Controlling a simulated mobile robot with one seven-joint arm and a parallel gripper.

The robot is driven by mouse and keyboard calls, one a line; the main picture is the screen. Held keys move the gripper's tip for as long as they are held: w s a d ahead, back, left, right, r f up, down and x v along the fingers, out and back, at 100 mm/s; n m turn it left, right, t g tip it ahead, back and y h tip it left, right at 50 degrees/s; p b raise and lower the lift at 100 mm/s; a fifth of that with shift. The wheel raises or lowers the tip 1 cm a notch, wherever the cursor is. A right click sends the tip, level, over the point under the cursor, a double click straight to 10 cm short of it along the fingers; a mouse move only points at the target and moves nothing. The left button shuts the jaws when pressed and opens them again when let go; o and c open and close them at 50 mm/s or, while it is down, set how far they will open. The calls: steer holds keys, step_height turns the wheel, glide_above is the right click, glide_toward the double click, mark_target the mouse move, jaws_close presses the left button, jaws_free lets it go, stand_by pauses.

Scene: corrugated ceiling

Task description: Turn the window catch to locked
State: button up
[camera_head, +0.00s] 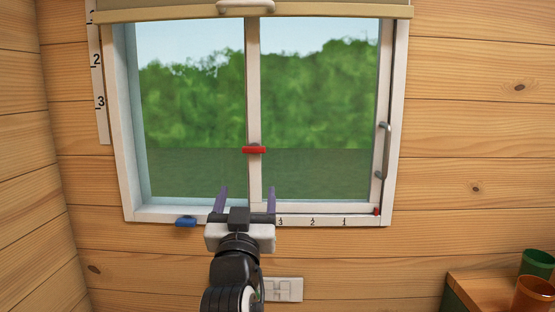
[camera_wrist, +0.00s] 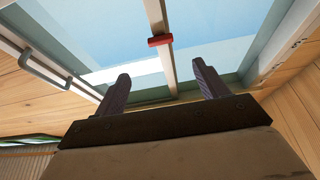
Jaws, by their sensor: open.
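The red window catch (camera_head: 254,149) lies roughly horizontal across the middle upright where the two window panes meet. It also shows in the wrist view (camera_wrist: 160,41), beyond and between my fingertips. My gripper (camera_head: 246,190) is open and empty, with two purple fingers pointing up toward the window. In the head view the gripper is below the catch, near the bottom of the frame, and its fingers appear apart from the catch. In the wrist view the gripper (camera_wrist: 161,72) has clear space between its fingers. Nothing visible hides the catch.
A grey handle (camera_head: 382,151) stands on the right side of the window frame. A blue piece (camera_head: 186,221) sits on the lower left sill, and a blind (camera_head: 150,11) hangs at the top. A wooden shelf (camera_head: 480,290) with pots is at lower right. A wall switch (camera_head: 284,290) is below.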

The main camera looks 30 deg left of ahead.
mark_target(254, 152)
steer(key=p+x, duration=0.4)
steer(key=x, duration=0.8)
steer(key=shift+w+a+r, duration=0.15)
steer(key=shift+w+a, duration=0.05)
steer(key=shift+w, duration=0.1)
steer(key=shift+w+a+r, duration=0.1)
steer(key=shift+w+a, duration=0.1)
steer(key=shift+w, duration=0.2)
steer(key=c, duration=1)
